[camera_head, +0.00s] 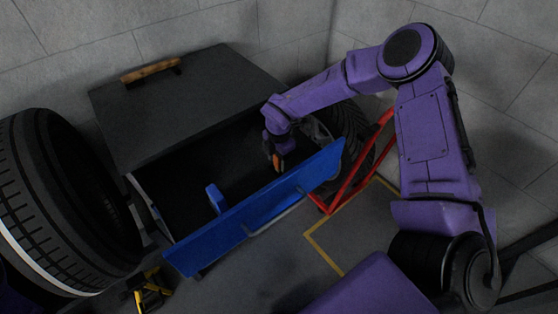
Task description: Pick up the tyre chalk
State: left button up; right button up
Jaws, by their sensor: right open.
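My right gripper (277,160) points down into the open drawer (255,208) of a dark cabinet, near its right end. It is open, and its fingers are small and dark in the picture. A small orange patch shows at the fingertips; I cannot tell whether it is part of the gripper or the tyre chalk. A small blue piece (214,197) stands in the drawer to the left, close behind the blue front; I cannot tell what it is. No tyre chalk shows clearly. The drawer floor is dark. My left gripper is not in view.
The cabinet top (190,105) carries a brown wooden-looking bar (150,71). A large tyre (50,210) stands at the left, another (350,122) behind the red frame (357,172) at the right. A yellow and black object (151,290) is at the lower left.

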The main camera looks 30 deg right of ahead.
jog(key=c, duration=1.1)
jog(key=shift+o, duration=0.2)
notch_tip(320, 180, up, 10)
jog(key=shift+r+b, duration=0.1)
jog(key=shift+b, duration=0.65)
